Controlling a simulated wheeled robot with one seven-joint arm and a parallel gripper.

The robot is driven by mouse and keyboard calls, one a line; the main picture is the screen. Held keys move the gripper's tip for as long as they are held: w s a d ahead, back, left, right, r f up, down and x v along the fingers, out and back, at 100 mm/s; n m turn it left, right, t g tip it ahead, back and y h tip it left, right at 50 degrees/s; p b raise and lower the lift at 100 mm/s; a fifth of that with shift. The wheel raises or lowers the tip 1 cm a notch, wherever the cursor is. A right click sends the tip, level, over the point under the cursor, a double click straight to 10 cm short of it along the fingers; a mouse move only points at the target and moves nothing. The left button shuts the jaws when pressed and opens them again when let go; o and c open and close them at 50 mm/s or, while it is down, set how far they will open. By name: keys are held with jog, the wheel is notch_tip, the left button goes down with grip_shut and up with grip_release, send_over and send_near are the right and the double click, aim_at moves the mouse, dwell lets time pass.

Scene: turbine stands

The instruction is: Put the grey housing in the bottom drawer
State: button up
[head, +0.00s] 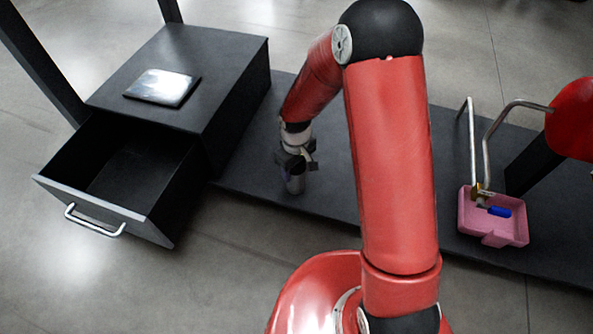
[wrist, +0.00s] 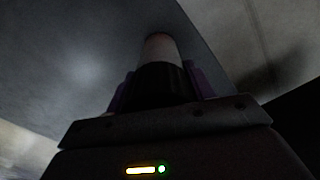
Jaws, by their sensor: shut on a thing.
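My gripper (head: 296,164) is shut on the grey housing (head: 295,185), a small grey cylinder that points downward below the fingers. It is over the dark platform, right of the cabinet; I cannot tell whether its lower end touches the platform. In the wrist view the housing (wrist: 159,47) shows as a pale end beyond a dark band, between the purple-edged fingers of my gripper (wrist: 158,85). The drawer (head: 95,200) of the black cabinet (head: 228,88) is pulled out toward the front left. Its visible inside is empty. My gripper is to the right of the drawer, apart from it.
A flat, shiny, dark-edged plate (head: 162,87) lies on the cabinet top. A pink tray (head: 507,230) with a blue piece (head: 499,211) and small metal parts stands at the right, beside bent metal tubes (head: 495,130). The platform (head: 245,185) between cabinet and gripper is clear.

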jog(key=shift+c, duration=0.5)
jog(key=shift+r+p, duration=0.55)
jog(key=shift+r, duration=0.2)
jog(key=shift+r+p, duration=0.65)
jog(key=shift+r, duration=0.2)
